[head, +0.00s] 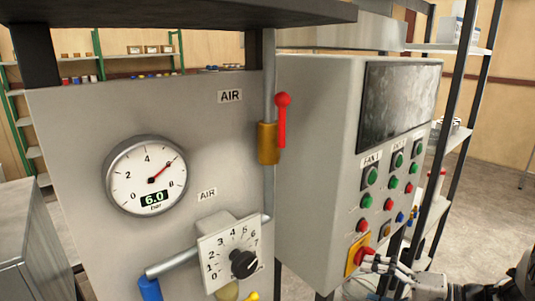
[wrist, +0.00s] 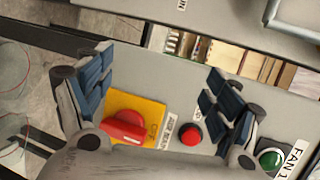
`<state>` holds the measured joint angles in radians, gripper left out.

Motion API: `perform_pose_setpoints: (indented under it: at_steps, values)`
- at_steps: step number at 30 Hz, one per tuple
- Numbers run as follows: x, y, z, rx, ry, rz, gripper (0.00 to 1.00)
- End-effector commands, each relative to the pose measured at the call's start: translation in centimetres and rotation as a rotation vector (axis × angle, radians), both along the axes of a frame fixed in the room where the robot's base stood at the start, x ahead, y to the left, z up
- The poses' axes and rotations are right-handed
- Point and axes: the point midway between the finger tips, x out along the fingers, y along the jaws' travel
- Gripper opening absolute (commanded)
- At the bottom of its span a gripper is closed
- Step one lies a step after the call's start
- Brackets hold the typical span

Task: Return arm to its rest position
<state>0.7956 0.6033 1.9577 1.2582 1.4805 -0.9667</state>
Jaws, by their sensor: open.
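My gripper (head: 388,267) is at the lower right of the head view, by the lower part of the grey control panel (head: 310,150). In the wrist view my gripper (wrist: 160,95) is open, its blue-padded fingers wide apart with nothing held between them. A red rotary switch on a yellow plate (wrist: 126,124) and a red button (wrist: 190,133) show between and below the fingers. The yellow-plated switch (head: 356,254) is just left of my fingertips in the head view. I cannot tell whether any finger touches the panel.
A round gauge (head: 146,175) reads 6.0 bar. A red lever (head: 282,118) stands upright on the pipe, above a numbered dial (head: 230,251). Black-posted shelving (head: 465,110) stands close right of the panel. Open floor (head: 490,210) lies beyond it.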

Motion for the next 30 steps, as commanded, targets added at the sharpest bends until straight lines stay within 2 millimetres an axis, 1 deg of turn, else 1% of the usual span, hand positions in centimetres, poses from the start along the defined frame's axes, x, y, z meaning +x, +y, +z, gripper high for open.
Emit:
perform_pose_setpoints:
  at_steps: [1, 3, 5, 6, 8, 9, 11, 12, 15, 18, 21, 24, 30]
  values:
    - [-1.2, 3.1, 1.4, -0.064, 0.041, 0.081, 0.83]
    - [-3.3, 6.3, 2.3, -0.153, 0.106, 0.169, 0.83]
    - [-5.3, 8.7, 2.8, -0.237, 0.156, 0.235, 0.83]
    - [-6.7, 10.0, 3.2, -0.296, 0.185, 0.273, 0.83]
    - [-8.8, 11.6, 3.5, -0.392, 0.221, 0.321, 0.83]
    - [-10.3, 12.5, 3.7, -0.458, 0.240, 0.348, 0.83]
    - [-12.4, 13.4, 3.9, -0.560, 0.261, 0.379, 0.83]
    - [-13.8, 13.9, 4.0, -0.629, 0.271, 0.394, 0.83]
    - [-16.9, 14.3, 4.3, -0.804, 0.271, 0.411, 0.83]
    - [-19.4, 14.0, 4.6, -0.976, 0.241, 0.401, 0.83]
    - [-21.2, 13.3, 5.0, -1.128, 0.185, 0.366, 0.83]
    - [-22.3, 12.5, 5.4, -1.242, 0.121, 0.322, 0.83]
    - [-23.1, 11.5, 6.1, -1.352, 0.034, 0.258, 0.83]
